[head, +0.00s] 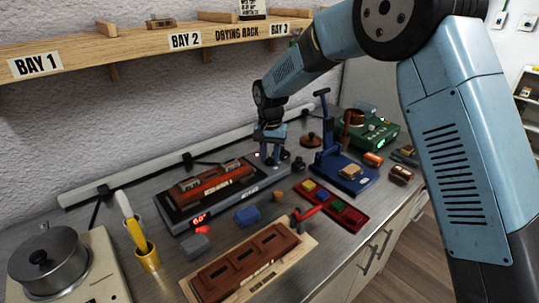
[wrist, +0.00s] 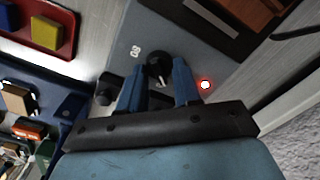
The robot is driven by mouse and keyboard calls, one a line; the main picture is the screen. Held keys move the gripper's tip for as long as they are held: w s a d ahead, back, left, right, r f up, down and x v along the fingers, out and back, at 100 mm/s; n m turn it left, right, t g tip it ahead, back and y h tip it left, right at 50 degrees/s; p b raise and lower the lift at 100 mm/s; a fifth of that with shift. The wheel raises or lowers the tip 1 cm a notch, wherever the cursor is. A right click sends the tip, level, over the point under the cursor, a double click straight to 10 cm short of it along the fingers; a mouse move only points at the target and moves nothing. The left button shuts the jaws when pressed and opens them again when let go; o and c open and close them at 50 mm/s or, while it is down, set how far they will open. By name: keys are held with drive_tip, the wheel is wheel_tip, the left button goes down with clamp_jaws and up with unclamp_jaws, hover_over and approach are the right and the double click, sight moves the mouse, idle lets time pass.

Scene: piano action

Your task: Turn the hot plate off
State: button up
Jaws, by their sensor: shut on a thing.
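The hot plate (head: 187,220) is a long grey unit on the bench with a red lit display on its front and reddish-brown pieces on top. Its grey top also shows in the wrist view (wrist: 205,45). A dark round knob (wrist: 158,67) with a pale pointer mark is at its end, beside a red-ringed light (wrist: 205,85) that is lit. My gripper (wrist: 161,77) has its two blue fingers on either side of the knob and is shut on it. In the head view my gripper (head: 271,150) is at the right end of the hot plate and hides the knob.
A pot (head: 48,262) stands on a cream unit at the left. A yellow cup (head: 147,260) with tools, a blue block (head: 247,215) and a wooden tray (head: 302,245) are in front. A blue press (head: 345,180) stands to the right. A shelf (head: 140,50) runs above.

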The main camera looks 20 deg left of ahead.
drive_tip(key=n, duration=0.4)
drive_tip(key=shift+s+n, duration=0.1)
drive_tip(key=shift+n, duration=0.2)
drive_tip(key=n, duration=0.5)
drive_tip(key=shift+d+f+n, duration=0.15)
drive_tip(key=shift+n, duration=0.15)
drive_tip(key=o, duration=1.1)
drive_tip(key=shift+c, duration=0.2)
drive_tip(key=shift+r, duration=0.65)
wheel_tip(320, 180, up, 13)
drive_tip(key=shift+f, duration=0.2)
